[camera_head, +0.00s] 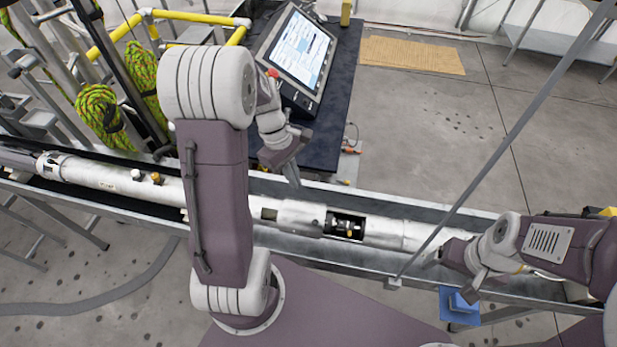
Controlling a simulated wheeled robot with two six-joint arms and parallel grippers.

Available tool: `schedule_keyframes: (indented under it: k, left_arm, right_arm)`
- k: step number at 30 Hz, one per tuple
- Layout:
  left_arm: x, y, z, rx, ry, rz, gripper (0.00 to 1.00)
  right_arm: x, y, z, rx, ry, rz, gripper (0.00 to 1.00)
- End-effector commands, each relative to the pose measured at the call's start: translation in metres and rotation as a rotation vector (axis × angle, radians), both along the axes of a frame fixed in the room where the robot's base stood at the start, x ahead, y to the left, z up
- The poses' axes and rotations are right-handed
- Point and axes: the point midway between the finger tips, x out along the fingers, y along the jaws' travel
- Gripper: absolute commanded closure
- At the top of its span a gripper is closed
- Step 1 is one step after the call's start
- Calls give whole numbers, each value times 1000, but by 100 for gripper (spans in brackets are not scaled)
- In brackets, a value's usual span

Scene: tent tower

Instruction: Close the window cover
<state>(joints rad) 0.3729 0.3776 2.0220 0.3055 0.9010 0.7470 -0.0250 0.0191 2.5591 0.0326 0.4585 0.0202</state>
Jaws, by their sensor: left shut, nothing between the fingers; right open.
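A long silver tube lies in a metal trough across the view. A dark rectangular window (345,227) in the tube is open, with small metal and brass parts inside. A wider silver sleeve (302,217), which looks like the window cover, sits on the tube just left of the opening. My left gripper (295,180) is shut and empty, above and behind the sleeve, apparently apart from it. My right gripper (450,280) is open near the tube's right part, well right of the window. Whether it touches the tube or trough edge is unclear.
A tilted monitor (297,52) stands on a dark table behind the trough. A thin grey bar (510,140) slants across the right side. Green ropes (100,110) and yellow rails (190,17) are at the upper left. A blue block (459,304) is below the trough.

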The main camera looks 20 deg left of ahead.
Motion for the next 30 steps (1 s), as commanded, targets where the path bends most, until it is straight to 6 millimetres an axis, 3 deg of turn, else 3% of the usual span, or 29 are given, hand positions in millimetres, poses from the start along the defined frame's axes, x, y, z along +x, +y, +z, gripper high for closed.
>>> schedule_keyframes:
  k: [1, 3, 11, 14, 26, 30]
  left_arm:
    - [-3, 10, 9, -5, 15, 34, 100]
    - [-7, 18, 8, -12, 30, 64, 100]
    - [-10, 22, 2, -13, 34, 81, 100]
    - [-11, 18, -11, -13, 37, 81, 100]
    - [-17, -7, -93, -12, 38, 79, 100]
    - [-20, -30, -94, -11, 34, 76, 100]
  right_arm:
    - [0, 0, 15, 0, 1, 0, 17]
    - [0, 0, 19, 0, 1, 0, 17]
    - [-1, 0, 18, 0, 2, 0, 17]
    - [0, 0, 20, 0, 1, 0, 17]
    - [0, 0, 26, 0, 1, 0, 17]
    - [0, 0, 33, 0, 1, 0, 17]
